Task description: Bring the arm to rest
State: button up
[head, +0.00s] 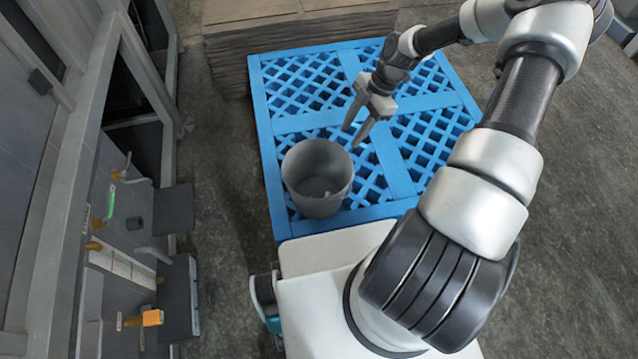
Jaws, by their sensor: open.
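My gripper (353,133) is open, with its two fingers apart and nothing seen between them. It hangs above the blue pallet (262,107), pointing down and to the left. A grey pan (302,199), shaped like a deep round bucket, stands upright on the near left part of the pallet. The fingertips are just beyond the pan's upper right rim in the picture and look apart from it. Something small and grey shows at the bottom of the pan, too dim to name. My arm reaches from the lower right up and over the pallet's right side.
A stack of brown boards (300,30) stands behind the pallet. A grey machine (130,225) with coloured knobs and an open bay runs along the left. Bare dark floor (222,170) lies between machine and pallet. The pallet's middle is clear.

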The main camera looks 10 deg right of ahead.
jog(key=shift+v, duration=1.25)
